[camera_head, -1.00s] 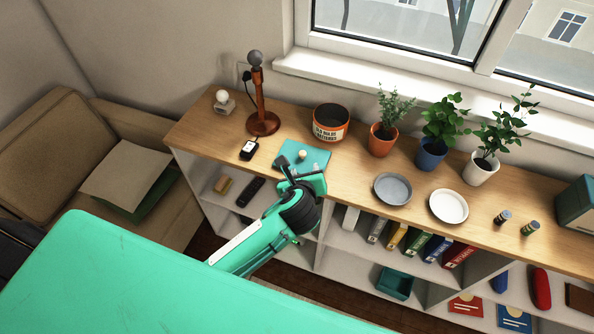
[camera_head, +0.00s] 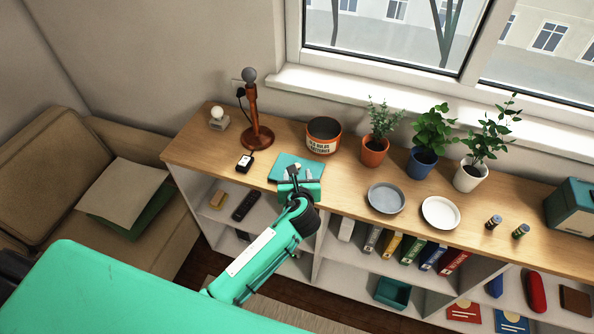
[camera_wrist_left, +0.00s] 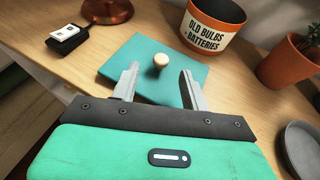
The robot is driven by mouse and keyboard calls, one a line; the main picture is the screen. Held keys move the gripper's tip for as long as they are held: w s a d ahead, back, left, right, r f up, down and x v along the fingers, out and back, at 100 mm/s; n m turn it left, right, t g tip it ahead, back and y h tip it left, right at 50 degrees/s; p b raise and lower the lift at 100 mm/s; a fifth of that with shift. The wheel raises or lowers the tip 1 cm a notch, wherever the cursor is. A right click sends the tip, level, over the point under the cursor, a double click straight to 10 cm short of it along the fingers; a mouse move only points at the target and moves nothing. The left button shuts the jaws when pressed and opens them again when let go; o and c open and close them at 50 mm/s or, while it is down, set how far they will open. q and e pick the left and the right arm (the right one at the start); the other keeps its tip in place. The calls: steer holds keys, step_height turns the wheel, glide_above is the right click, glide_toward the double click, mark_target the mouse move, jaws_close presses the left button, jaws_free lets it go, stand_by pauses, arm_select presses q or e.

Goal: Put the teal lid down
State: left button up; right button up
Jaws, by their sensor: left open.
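The teal lid (camera_head: 287,163) is a flat square with a small pale round knob. It lies flat on the wooden top of the shelf unit, in front of the orange bin. In the left wrist view the lid (camera_wrist_left: 126,62) and its knob (camera_wrist_left: 161,60) show clearly. My left gripper (camera_wrist_left: 160,86) is open, its two fingers apart over the near part of the lid, with the knob beyond and between the fingertips. In the head view my left gripper (camera_head: 294,174) covers part of the lid. My right gripper is not in view.
An orange bin (camera_head: 322,144) labelled for old bulbs and batteries stands behind the lid. A small black device (camera_head: 245,163) and a lamp (camera_head: 256,135) are to the left. A grey plate (camera_head: 386,198) and potted plants, including one in an orange pot (camera_head: 374,152), are to the right.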

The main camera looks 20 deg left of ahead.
arm_select(q)
steer(key=shift+p+x, duration=0.55)
steer(key=shift+x, duration=2)
steer(key=shift+d, duration=0.15)
jaws_close()
